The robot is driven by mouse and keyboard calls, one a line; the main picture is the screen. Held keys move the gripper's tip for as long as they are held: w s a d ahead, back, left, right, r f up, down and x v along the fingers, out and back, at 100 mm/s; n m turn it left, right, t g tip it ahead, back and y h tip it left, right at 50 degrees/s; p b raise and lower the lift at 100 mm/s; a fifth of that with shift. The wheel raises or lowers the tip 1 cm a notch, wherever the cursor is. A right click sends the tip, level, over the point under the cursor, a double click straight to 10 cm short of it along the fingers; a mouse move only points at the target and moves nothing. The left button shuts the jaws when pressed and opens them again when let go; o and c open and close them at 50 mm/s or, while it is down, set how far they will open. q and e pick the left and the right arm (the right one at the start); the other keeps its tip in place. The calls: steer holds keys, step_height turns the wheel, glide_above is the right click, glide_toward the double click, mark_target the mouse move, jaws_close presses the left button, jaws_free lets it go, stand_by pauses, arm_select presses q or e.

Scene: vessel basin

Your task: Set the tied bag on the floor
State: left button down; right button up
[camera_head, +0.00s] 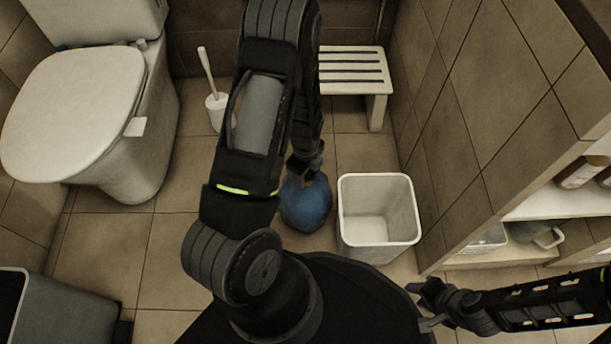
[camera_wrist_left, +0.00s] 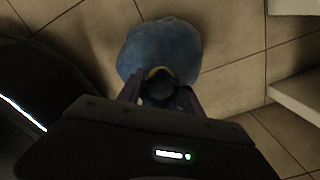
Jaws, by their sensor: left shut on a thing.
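The tied bag (camera_head: 307,205) is a round blue bundle, low beside the white bin in the head view. My left gripper (camera_head: 306,163) is above it, shut on its tied top. The left wrist view shows the bag (camera_wrist_left: 160,50) beyond the gripper (camera_wrist_left: 160,90), with a yellowish tie at its neck between the fingers. Whether the bag touches the tiled floor (camera_head: 165,262) I cannot tell. My right gripper (camera_head: 426,304) is at the lower right of the head view, away from the bag; its fingers look spread and empty.
An empty white bin (camera_head: 378,244) stands right of the bag. A white slatted stool (camera_head: 376,107) and toilet brush (camera_head: 214,105) are behind. The toilet (camera_head: 75,115) is at left, a dark grey bin (camera_head: 70,309) at lower left, and a shelf unit (camera_head: 560,203) at right.

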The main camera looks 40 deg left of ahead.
arm_select(q)
steer(key=shift+f, duration=0.15)
steer(key=c, duration=0.8)
jaws_free()
steer(key=shift+r, duration=0.5)
step_height(320, 180, up, 11)
steer(key=p, duration=0.5)
steer(key=shift+r, duration=0.2)
